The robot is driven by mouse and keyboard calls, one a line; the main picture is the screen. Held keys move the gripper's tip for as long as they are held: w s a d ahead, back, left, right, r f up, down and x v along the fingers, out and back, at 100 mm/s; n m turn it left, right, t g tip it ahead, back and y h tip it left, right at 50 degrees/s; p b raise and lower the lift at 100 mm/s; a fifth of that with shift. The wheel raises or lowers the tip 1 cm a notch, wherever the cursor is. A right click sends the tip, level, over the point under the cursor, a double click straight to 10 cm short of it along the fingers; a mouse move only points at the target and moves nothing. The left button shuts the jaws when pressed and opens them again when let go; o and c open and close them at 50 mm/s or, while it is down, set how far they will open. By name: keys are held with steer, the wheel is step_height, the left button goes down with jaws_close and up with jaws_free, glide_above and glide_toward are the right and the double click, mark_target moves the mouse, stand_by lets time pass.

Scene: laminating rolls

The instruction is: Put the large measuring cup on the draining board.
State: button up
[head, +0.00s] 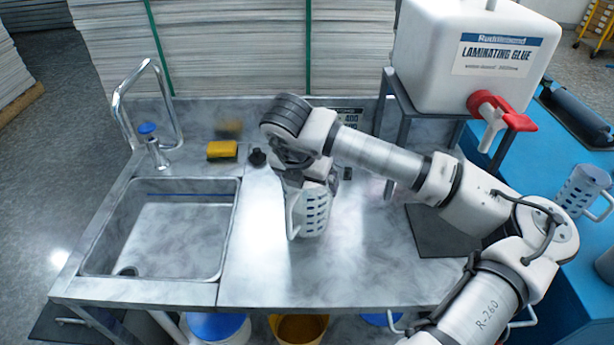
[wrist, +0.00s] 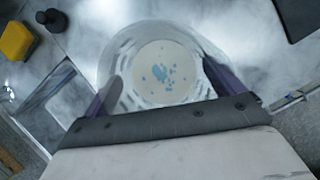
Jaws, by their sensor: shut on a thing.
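A translucent white measuring cup with blue marks (head: 312,214) is upright under my gripper (head: 308,180), over the grey draining board (head: 265,275) right of the sink. My gripper is shut on this cup. Its handle faces left in the head view. In the wrist view, I look down into the cup (wrist: 160,75), between the two dark fingers of my gripper (wrist: 165,92); its pale floor has blue specks. Its base is at or just above the board; I cannot tell whether it touches. My wrist hides part of its top.
The sink (head: 160,235) with its tap (head: 150,140) is at the left. A yellow sponge (head: 222,151) and a small black object (head: 257,157) lie behind. A glue tank (head: 470,60) stands back right. Another cup (head: 582,188) stands on the blue table (head: 565,130). The board's front is clear.

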steer(key=shift+f, duration=0.1)
steer(key=o, duration=1.7)
steer(key=b+v, duration=0.3)
steer(key=v, duration=0.9)
steer(key=shift+s+a, duration=0.1)
steer(key=shift+s, duration=0.05)
